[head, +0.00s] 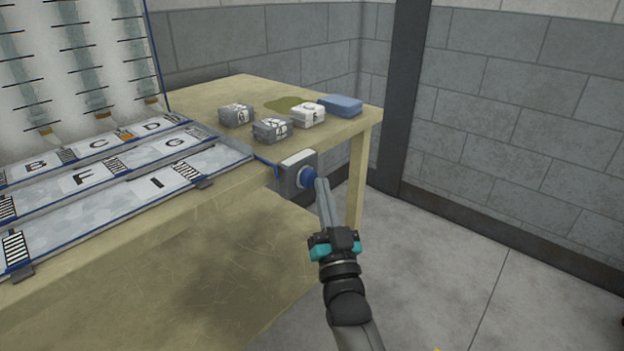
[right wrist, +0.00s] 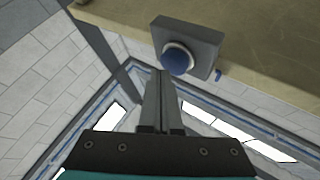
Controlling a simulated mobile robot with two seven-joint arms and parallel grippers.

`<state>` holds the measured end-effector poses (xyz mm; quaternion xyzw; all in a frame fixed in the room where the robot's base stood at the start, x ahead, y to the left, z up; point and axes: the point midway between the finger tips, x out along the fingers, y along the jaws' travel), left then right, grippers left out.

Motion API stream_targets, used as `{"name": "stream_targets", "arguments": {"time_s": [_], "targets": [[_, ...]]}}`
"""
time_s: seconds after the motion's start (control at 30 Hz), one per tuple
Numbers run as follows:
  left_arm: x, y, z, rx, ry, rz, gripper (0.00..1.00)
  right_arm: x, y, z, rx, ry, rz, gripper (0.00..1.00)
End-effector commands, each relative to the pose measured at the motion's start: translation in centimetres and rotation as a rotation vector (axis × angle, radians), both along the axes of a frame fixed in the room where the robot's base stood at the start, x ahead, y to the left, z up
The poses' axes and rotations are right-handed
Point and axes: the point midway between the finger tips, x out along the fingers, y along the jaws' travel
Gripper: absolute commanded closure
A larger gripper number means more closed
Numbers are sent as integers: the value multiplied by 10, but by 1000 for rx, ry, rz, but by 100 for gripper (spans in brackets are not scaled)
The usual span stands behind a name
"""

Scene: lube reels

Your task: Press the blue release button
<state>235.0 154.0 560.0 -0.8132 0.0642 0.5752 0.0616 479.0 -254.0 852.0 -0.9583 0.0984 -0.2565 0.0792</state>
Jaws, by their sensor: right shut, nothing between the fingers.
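The blue release button (head: 309,176) sits on a grey box (head: 291,175) fixed to the front edge of the table. The button also shows in the right wrist view (right wrist: 178,60), set in a pale ring on its box (right wrist: 200,42). My right gripper (head: 321,184) is shut and empty. Its fingertips are right beside the button in the head view; in the right wrist view the tips (right wrist: 160,75) appear just below the button's edge. I cannot tell whether they touch it. My left gripper is not in view.
On the wooden table (head: 240,92) lie several small labelled blocks (head: 271,130), a blue block (head: 340,105) and a greenish stain. Stepped lettered trays (head: 90,180) and a board with a tube rack stand at left. Floor right of the table is clear.

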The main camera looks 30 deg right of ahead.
Motion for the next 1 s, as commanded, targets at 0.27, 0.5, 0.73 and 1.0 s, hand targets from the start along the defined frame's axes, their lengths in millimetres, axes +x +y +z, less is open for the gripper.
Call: {"name": "stream_targets", "arguments": {"time_s": [0.27,0.5,0.73,1.0], "targets": [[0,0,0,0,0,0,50,0,0,0,0,0,0,100],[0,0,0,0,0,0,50,2,1,0,0,0,0,100],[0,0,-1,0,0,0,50,5,2,0,0,-1,0,100],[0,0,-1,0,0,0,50,8,3,0,0,-1,0,100]]}}
